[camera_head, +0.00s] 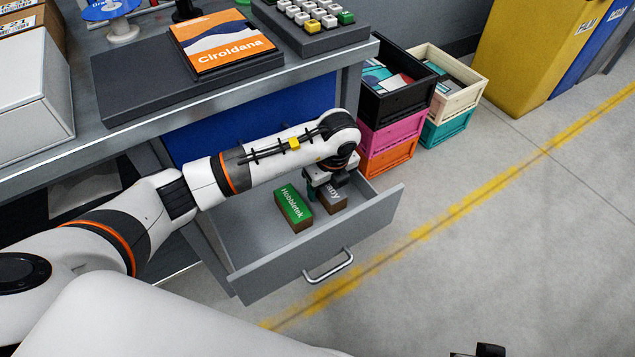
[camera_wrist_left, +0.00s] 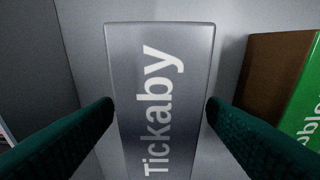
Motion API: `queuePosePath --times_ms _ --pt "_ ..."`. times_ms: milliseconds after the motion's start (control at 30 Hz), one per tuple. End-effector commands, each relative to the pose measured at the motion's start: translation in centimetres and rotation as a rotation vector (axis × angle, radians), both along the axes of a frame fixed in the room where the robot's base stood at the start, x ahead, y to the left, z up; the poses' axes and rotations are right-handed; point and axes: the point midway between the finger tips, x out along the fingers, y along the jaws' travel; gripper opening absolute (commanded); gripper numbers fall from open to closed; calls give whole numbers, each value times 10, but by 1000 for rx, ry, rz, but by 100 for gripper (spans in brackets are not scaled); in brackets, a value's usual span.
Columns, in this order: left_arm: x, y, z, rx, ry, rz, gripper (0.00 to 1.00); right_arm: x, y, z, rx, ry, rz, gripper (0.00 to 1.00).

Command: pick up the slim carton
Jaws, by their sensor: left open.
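The slim carton is a narrow grey box marked "Tickaby" (camera_wrist_left: 160,80); in the head view its visible part (camera_head: 335,197) lies in the open drawer, partly covered by my gripper. My left gripper (camera_head: 318,188) is over it, pointing down into the drawer. In the left wrist view the open fingers (camera_wrist_left: 160,105) stand on either side of the carton, the fingertips very near its long edges. I cannot tell whether they touch it. Only a dark piece, apparently of my right gripper (camera_head: 482,350), shows at the bottom edge; its fingers cannot be made out.
A green-topped carton (camera_head: 293,206) lies just left of the slim carton in the drawer (camera_head: 250,245), and shows at right in the wrist view (camera_wrist_left: 270,75). The drawer's walls surround both. The worktop (camera_head: 130,140) is above left. Stacked crates (camera_head: 388,140) stand behind the drawer.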

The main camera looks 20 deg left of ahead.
Motion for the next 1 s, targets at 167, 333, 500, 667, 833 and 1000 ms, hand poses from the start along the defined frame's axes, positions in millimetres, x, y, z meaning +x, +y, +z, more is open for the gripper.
queuePosePath --times_ms 167,333,500,667,833,1000 --pt "-4 -5 -5 -1 -1 -1 66 -3 -1 7 0 -3 0 33" --pt "-3 -5 -5 -1 -1 0 66 -3 -1 7 0 -3 0 33" --pt "-3 -5 -5 -1 -1 0 40 -3 -1 7 0 -3 0 33" --pt "-3 -5 -4 -1 -1 0 17 -3 -1 6 -1 -2 0 33" --pt "-3 -5 -4 0 -1 0 17 -3 -1 6 -1 -2 0 33" --pt "-2 -3 -1 0 -2 1 17 -2 0 8 0 -5 0 33"
